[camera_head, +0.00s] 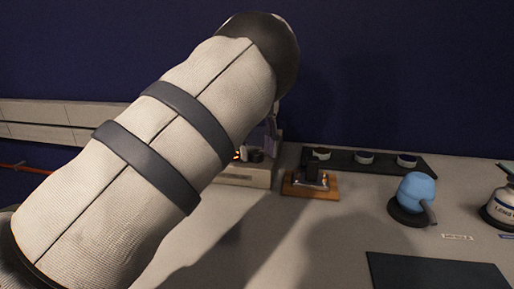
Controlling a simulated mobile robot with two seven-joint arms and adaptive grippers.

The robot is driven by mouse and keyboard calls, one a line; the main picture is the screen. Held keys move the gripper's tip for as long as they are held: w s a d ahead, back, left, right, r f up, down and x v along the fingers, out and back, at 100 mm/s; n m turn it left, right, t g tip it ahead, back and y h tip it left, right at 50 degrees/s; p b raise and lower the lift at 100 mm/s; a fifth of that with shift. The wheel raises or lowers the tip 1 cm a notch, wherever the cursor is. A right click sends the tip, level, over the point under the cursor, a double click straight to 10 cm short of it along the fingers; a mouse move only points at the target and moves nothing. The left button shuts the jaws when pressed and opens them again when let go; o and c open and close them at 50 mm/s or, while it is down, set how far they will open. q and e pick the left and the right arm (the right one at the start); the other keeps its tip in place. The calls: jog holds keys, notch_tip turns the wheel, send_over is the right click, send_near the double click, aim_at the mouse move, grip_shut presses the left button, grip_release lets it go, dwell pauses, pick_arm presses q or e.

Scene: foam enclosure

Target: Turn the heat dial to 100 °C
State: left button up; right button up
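A pale heater-like unit (246,175) stands on the bench, partly hidden behind my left arm. A small orange glow and dark round parts (256,156) show on top of it. I cannot make out the heat dial or its marks. My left arm crosses the view from the lower left, wrapped in a light sleeve with dark straps. A small part of my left gripper (271,128) shows below the dark wrist end, just above the unit. Its fingertips are too small and covered to tell whether they are open or touching anything. My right gripper is not in view.
A wooden block (327,190) with a dark metal piece stands right of the unit. Behind it is a dark tray (345,162) with several small round containers.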

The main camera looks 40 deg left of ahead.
aim_at(256, 152)
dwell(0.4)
pick_arm(q)
jog(key=shift+f+n, duration=0.15)
jog(key=shift+n, duration=0.45)
jog(key=n+b, duration=0.1)
jog(key=n, duration=0.2)
jog(key=f+n+b, duration=0.1)
jog(key=n, duration=0.2)
notch_tip(256, 152, up, 13)
jog(key=w+d+r+t+h, duration=0.1)
jog(key=w+r+t, duration=0.25)
jog(key=w, duration=0.35)
jog(key=w+d+r+t, duration=0.1)
jog(key=w+r+t, duration=0.1)
jog(key=w+t, duration=0.4)
jog(key=w+a+r+n+t, duration=0.1)
jog(key=w+r+n+t, duration=0.1)
jog(key=r, duration=0.4)
jog(key=w+r+n+t, duration=0.2)
jog(key=w+r+t, duration=0.3)
jog(key=w+r, duration=0.1)
jog(key=shift+a+r+y, duration=0.4)
jog(key=shift+r, duration=0.3)
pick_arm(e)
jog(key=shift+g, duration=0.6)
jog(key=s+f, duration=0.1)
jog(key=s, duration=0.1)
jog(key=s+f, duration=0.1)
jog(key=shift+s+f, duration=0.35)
